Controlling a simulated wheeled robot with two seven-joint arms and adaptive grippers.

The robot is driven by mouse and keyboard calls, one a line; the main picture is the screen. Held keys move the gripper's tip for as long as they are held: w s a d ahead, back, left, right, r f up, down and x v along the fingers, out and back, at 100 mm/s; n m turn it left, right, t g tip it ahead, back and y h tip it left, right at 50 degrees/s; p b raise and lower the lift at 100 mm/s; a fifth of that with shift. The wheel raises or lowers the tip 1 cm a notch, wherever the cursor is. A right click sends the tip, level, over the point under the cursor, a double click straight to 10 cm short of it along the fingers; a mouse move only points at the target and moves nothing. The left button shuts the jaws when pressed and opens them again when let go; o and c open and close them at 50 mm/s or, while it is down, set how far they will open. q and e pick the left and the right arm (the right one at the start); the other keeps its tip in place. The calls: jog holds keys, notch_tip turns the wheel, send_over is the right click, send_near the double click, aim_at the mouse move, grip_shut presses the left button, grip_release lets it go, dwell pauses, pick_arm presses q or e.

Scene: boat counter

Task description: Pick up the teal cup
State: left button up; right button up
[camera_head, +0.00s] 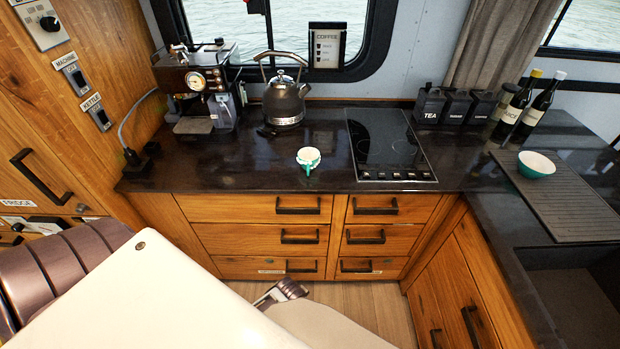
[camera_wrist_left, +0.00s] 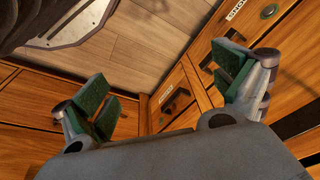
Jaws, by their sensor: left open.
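The teal cup (camera_head: 309,159) stands on the dark counter near its front edge, left of the hob. Its top looks white and its side teal. My left gripper (camera_wrist_left: 165,92) is open and empty in the left wrist view, with green finger pads spread wide. That view shows drawer fronts and floor, and the cup is not in it. In the head view only a grey part low in front of the drawers may belong to this gripper, and my white body parts cover much of the lower left. My right gripper is in neither view.
A kettle (camera_head: 284,104) and a coffee machine (camera_head: 198,82) stand behind the cup. The black hob (camera_head: 390,146) is to its right. A teal bowl (camera_head: 536,165) sits on a ribbed mat (camera_head: 573,206) at right, near bottles (camera_head: 540,103). Drawers (camera_head: 255,209) lie below the counter edge.

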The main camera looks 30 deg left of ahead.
pick_arm(q)
jog(key=w+a+r+m+t+y+b, duration=0.1)
jog(key=w+a+r+m+t+y, duration=0.2)
jog(key=w+r+m, duration=0.4)
jog(key=w+a+r+m+t+y+b, duration=0.2)
jog(key=w+r+m, duration=0.6)
jog(key=r, duration=0.9)
jog(key=w+a+r+m+t+y+b, duration=0.1)
jog(key=w+a+r+m+t+y, duration=0.3)
jog(key=r+m, duration=0.8)
jog(key=w+a+t, duration=0.2)
jog(key=w+t, duration=0.1)
jog(key=t, duration=0.1)
jog(key=shift+w+r+m, duration=0.25)
jog(key=shift+r+m, duration=0.15)
jog(key=shift+a, duration=0.1)
